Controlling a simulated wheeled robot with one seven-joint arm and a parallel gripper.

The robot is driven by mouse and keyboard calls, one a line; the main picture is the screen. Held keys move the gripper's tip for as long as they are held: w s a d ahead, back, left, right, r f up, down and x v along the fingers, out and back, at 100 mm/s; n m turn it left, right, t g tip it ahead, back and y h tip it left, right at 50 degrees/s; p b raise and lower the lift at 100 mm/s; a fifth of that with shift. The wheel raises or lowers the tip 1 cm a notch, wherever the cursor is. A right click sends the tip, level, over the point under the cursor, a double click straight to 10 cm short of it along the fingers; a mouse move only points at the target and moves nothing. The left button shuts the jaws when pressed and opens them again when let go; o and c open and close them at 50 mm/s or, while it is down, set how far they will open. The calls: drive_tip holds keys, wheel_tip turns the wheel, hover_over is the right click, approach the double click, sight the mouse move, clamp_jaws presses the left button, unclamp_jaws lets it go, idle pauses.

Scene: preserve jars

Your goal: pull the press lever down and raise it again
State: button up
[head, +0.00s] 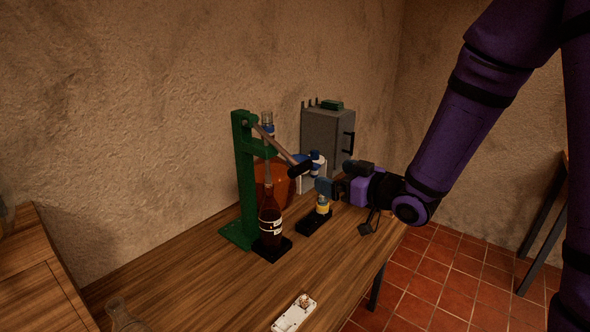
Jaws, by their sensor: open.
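The green press (245,180) stands upright on the wooden table near the wall. A dark brown bottle (270,218) with a pale label stands under the press on a black base. The purple arm comes in from the upper right.
An orange-brown round vessel (272,183) and a grey cabinet (327,135) stand behind. A small yellow-labelled bottle (322,204) stands on a black block (314,222) below my gripper. A white device (294,313) lies near the front edge. The table's middle front (215,290) is clear.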

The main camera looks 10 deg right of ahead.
sight(295, 169)
drive_tip(key=shift+y, duration=0.8)
drive_tip(key=x, duration=0.3)
drive_tip(key=f+x, duration=0.1)
drive_tip(key=x, duration=0.3)
drive_tip(key=s+a+x, duration=0.1)
drive_tip(key=x, duration=0.3)
drive_tip(key=shift+w+a+f, duration=0.1)
drive_tip(key=shift+a+f, duration=0.05)
